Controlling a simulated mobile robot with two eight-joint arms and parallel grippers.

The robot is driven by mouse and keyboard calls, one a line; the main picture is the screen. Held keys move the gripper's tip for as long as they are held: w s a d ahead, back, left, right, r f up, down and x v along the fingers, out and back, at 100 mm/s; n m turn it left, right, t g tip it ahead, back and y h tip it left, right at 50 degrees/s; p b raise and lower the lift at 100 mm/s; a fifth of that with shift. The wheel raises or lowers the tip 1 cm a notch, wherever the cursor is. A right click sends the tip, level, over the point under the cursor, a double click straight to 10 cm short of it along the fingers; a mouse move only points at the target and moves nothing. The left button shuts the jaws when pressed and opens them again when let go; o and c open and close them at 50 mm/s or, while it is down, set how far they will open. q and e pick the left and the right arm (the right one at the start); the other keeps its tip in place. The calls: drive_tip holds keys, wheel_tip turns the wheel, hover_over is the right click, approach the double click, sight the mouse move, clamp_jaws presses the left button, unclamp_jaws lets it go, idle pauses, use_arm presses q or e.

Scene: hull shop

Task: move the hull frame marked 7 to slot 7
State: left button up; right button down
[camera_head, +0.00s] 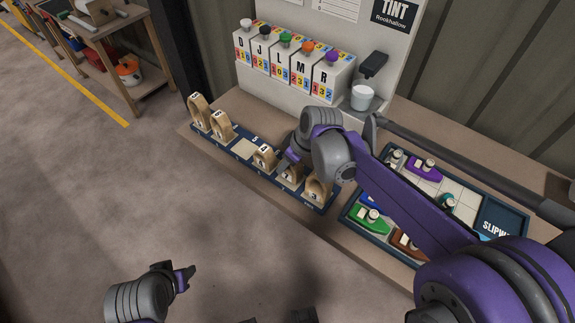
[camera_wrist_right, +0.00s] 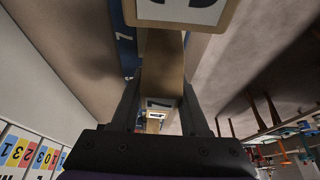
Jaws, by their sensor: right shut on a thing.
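Several wooden hull frames with numbered white plates stand on a dark blue slotted rack (camera_head: 233,147). Two frames stand at its far left end, (camera_head: 198,112) and (camera_head: 222,126). A pale empty slot (camera_head: 244,149) lies between them and another frame (camera_head: 265,157). A frame marked 3 (camera_head: 318,188) stands at the near right end. My right gripper (camera_head: 291,163) is over the frame (camera_head: 290,176) between those last two. In the right wrist view its fingers (camera_wrist_right: 160,95) are shut on a wooden frame (camera_wrist_right: 163,65); its number is cut off. My left gripper (camera_head: 188,274) is low, away from the rack.
Several lettered paint boxes (camera_head: 295,65) stand behind the rack on the bench. A white cup (camera_head: 362,97) sits under a dark dispenser. A blue tray (camera_head: 350,215) with toy boats lies right of the rack, partly behind my right arm. Open floor lies in front.

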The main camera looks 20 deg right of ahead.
drive_tip(key=shift+f, duration=0.6)
drive_tip(key=c, duration=0.9)
unclamp_jaws()
drive_tip(key=shift+f, duration=0.2)
drive_tip(key=o, duration=0.5)
drive_tip(key=shift+r, duration=0.1)
drive_tip(key=shift+r, duration=0.15)
drive_tip(key=p+v, duration=0.1)
drive_tip(key=v, duration=1.1)
